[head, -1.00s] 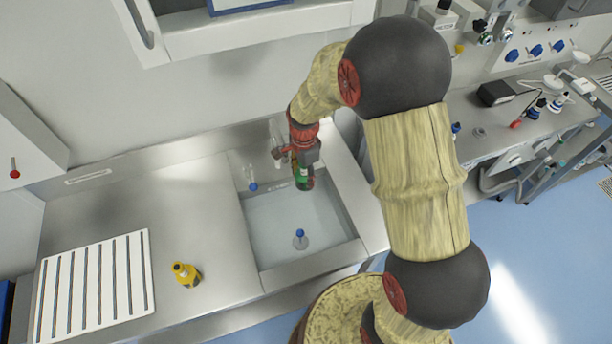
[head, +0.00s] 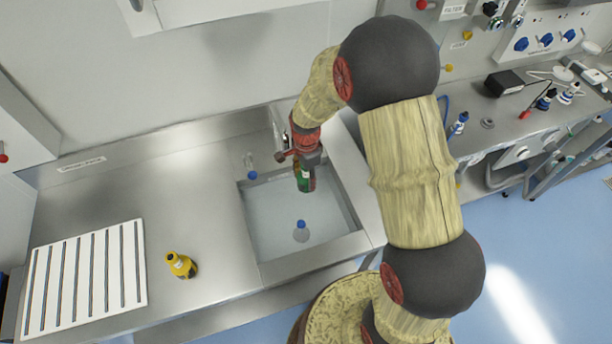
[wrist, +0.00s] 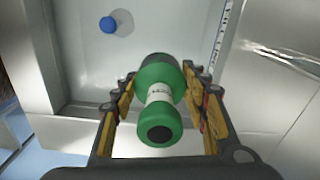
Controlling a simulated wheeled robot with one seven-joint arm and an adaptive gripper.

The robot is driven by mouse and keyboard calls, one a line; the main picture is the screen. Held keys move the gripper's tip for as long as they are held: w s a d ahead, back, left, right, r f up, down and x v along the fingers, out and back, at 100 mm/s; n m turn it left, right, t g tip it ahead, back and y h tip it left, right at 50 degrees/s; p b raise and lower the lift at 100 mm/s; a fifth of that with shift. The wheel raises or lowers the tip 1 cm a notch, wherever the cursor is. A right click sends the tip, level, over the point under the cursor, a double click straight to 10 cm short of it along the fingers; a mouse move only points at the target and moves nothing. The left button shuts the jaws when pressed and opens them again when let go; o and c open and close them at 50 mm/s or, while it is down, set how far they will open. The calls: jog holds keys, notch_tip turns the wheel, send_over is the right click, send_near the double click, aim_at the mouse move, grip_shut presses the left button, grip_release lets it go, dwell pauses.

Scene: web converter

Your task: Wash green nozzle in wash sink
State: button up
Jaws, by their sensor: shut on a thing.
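The green nozzle (wrist: 162,92) has a pale label band and a dark round end that faces the wrist camera. It is between the fingers of my gripper (wrist: 160,100), which is shut on it. In the head view the nozzle (head: 304,180) hangs below my gripper (head: 306,160), over the back right part of the wash sink (head: 262,262). The sink is a rectangular metal basin with a pale floor. I cannot tell whether the nozzle's lower end touches the sink floor or any water.
A clear blue-capped bottle (head: 301,232) stands in the sink. Another blue-capped item (head: 252,175) is at the sink's back left edge. The counter between sink and rack is mostly clear.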

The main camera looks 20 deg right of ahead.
jog(key=shift+f+b, duration=4.85)
jog(key=shift+f, duration=2.5)
jog(key=shift+d, duration=1.75)
jog(key=shift+a+p, duration=0.4)
jog(key=shift+a, duration=2.15)
jog(key=shift+a+r, duration=0.1)
jog(key=shift+a, duration=0.4)
jog(key=shift+w+d+r, duration=0.15)
jog(key=shift+w+d, duration=0.1)
jog(key=shift+d, duration=0.7)
jog(key=shift+s+d+f, duration=0.1)
jog(key=shift+d+f, duration=0.05)
jog(key=shift+d, duration=0.9)
jog(key=shift+s+d+f, duration=0.1)
jog(key=shift+d, duration=0.95)
jog(key=shift+a+p, duration=0.4)
jog(key=shift+a, duration=1.35)
